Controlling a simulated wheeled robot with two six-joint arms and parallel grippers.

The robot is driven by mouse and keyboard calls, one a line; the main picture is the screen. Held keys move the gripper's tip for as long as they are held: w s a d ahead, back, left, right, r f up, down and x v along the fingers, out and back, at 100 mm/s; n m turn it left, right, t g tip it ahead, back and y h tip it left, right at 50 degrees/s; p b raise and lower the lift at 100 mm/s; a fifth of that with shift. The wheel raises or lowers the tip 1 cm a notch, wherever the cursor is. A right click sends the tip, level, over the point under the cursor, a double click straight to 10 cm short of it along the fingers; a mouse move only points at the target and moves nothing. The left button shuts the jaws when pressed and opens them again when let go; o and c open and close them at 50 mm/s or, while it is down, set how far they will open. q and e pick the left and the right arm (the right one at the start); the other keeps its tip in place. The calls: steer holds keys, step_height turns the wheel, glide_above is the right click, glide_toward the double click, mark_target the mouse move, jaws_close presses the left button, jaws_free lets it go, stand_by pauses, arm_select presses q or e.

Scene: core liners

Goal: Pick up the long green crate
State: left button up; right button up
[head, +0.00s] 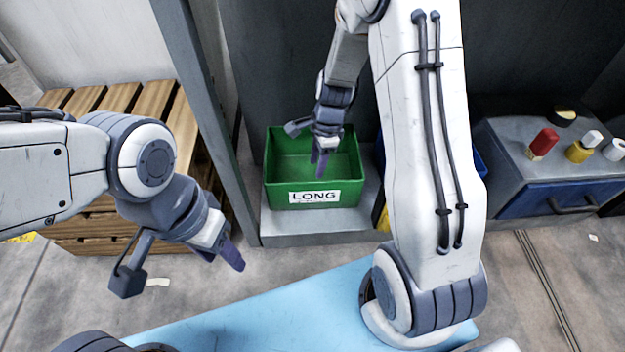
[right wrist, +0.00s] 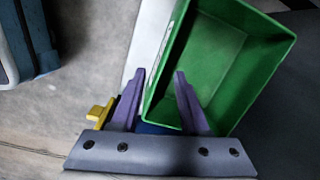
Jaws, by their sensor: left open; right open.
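The long green crate (head: 281,190), with a white "LONG" label on its front, sits open and upright on a low grey shelf. It looks empty where I can see inside. My right gripper (head: 321,168) is open and points down over the crate's right part. In the right wrist view, one wall of the crate (right wrist: 250,85) shows between the open purple fingers (right wrist: 160,74); I cannot tell whether they touch it. My left gripper (head: 230,258) is open and empty, in front of the pallet and left of the crate, well apart from it.
A grey post (head: 205,110) stands left of the crate, beside a wooden pallet stack (head: 120,100). A blue bin (head: 480,162) is partly hidden behind my right arm. A grey cabinet (head: 515,150) at right bears several small coloured items.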

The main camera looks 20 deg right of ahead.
mark_target(315, 182)
steer(key=f+m, duration=0.1)
steer(key=w+f+m, duration=0.1)
steer(key=d+f+m+b, duration=0.1)
steer(key=f, duration=0.1)
steer(key=shift+w+f, duration=0.1)
steer(key=shift+w, duration=0.05)
steer(key=f+b, duration=0.3)
steer(key=shift+a+f, duration=0.3)
steer(key=shift+f, duration=0.05)
steer(key=f+b, duration=0.1)
steer(key=f, duration=0.1)
steer(key=f+b, duration=0.2)
steer(key=a+f+b, duration=0.1)
steer(key=f, duration=0.1)
steer(key=shift+w, duration=0.2)
steer(key=shift+r, duration=0.1)
jaws_close()
stand_by(0.5)
